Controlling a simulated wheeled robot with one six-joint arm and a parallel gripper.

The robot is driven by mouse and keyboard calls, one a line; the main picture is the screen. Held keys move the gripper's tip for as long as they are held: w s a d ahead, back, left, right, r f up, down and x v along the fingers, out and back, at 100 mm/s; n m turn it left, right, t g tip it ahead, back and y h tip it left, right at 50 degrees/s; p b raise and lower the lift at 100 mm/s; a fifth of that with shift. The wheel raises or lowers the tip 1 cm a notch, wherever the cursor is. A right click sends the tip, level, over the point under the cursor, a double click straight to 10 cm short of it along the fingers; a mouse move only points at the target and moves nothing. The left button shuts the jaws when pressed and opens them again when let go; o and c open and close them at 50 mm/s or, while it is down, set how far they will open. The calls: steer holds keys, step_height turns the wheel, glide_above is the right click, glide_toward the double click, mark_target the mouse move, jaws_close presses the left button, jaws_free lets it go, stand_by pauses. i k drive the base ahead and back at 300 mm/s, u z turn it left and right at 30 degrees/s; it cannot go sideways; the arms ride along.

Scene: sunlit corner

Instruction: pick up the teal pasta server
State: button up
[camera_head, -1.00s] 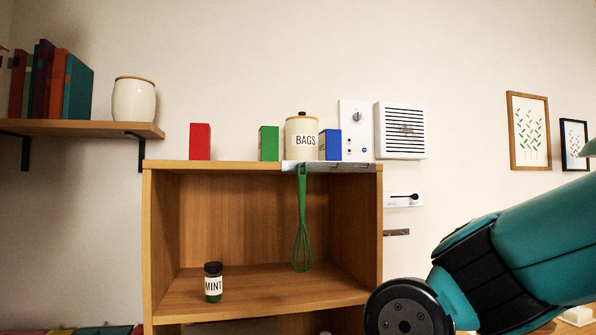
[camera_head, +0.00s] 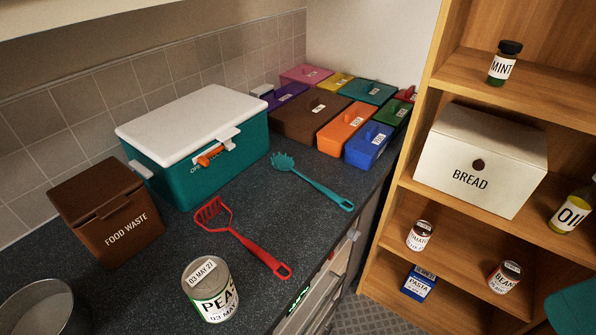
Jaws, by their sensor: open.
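The teal pasta server (camera_head: 313,183) lies flat on the dark countertop (camera_head: 262,222). Its toothed head is at the far left end, near the teal cooler box, and its handle runs toward the counter's front edge at the right. Nothing covers it. My gripper is not in view; only a small teal piece of my arm shows at the lower right corner.
A teal cooler with white lid (camera_head: 196,143) stands left of the server. A red masher (camera_head: 240,238) and a peas can (camera_head: 210,289) lie nearer. Several lidded boxes (camera_head: 312,116) stand behind. A wooden shelf (camera_head: 395,215) with a bread box (camera_head: 480,160) stands right.

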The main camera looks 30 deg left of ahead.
mark_target(281, 162)
steer(key=z, duration=0.45)
steer(key=i, duration=0.95)
steer(key=u, duration=2)
